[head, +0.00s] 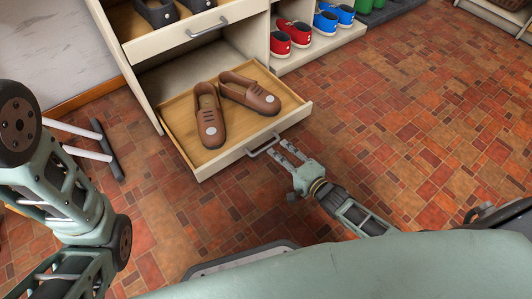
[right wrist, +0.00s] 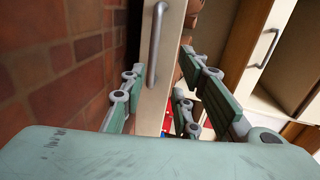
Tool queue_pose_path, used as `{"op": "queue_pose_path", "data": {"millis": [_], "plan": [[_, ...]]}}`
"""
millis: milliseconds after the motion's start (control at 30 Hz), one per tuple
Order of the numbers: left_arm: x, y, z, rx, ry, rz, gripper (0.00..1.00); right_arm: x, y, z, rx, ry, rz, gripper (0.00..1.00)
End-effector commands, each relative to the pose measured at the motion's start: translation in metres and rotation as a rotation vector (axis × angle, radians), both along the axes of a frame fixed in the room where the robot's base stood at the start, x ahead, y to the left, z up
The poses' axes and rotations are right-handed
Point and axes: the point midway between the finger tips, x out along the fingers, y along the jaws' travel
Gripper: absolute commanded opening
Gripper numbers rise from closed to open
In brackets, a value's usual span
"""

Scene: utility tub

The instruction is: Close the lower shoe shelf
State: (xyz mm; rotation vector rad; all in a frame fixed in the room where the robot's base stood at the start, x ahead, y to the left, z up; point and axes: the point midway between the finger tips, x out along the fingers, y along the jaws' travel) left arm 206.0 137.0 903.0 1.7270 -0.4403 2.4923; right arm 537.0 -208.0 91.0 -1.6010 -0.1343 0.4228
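The lower shoe shelf (head: 238,156) is a pale wooden drawer, pulled out, with a grey bar handle (head: 263,146) on its front. A pair of brown shoes (head: 209,118) lies in it. My right gripper (head: 280,149) is just in front of the drawer, at the handle's right end. In the right wrist view its fingers are spread, with the drawer front and handle (right wrist: 156,45) ahead between them. I cannot tell whether they touch. My left arm shows at the left of the head view, but its gripper cannot be seen.
An upper drawer (head: 200,35) with dark shoes is also out, above the lower one. Red shoes (head: 293,34) and blue shoes (head: 330,20) stand on a low shelf to the right. The brick-tiled floor (head: 420,110) is clear at right.

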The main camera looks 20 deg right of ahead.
Motion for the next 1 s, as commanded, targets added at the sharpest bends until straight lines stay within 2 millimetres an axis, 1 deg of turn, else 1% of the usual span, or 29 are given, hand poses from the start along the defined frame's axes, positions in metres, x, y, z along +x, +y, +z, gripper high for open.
{"op": "queue_pose_path", "data": {"millis": [67, 133, 400, 600, 733, 967, 1000], "plan": [[0.001, 0.0, -0.001, 0.0, 0.002, 0.0, 0.93, -0.003, -0.004, -0.009, 0.008, 0.022, -0.006, 0.29], [0.001, -0.001, -0.006, 0.001, 0.003, 0.0, 0.93, 0.001, -0.003, -0.013, 0.012, 0.026, -0.008, 0.29], [0.002, -0.001, -0.037, 0.003, 0.005, -0.001, 0.93, 0.041, 0.012, -0.024, 0.01, 0.022, -0.008, 0.29], [0.001, -0.001, -0.05, 0.002, 0.003, -0.001, 0.93, 0.062, 0.02, -0.026, 0.01, 0.023, -0.007, 0.29], [0.0, -0.001, -0.052, 0.002, 0.0, -0.002, 0.93, 0.066, 0.021, -0.025, 0.01, 0.025, -0.007, 0.29], [-0.003, 0.0, -0.051, 0.001, -0.005, -0.002, 0.93, 0.066, 0.022, -0.024, 0.009, 0.025, -0.007, 0.29], [-0.003, 0.0, -0.051, 0.001, -0.005, -0.002, 0.93, 0.066, 0.022, -0.024, 0.009, 0.025, -0.007, 0.25]]}}
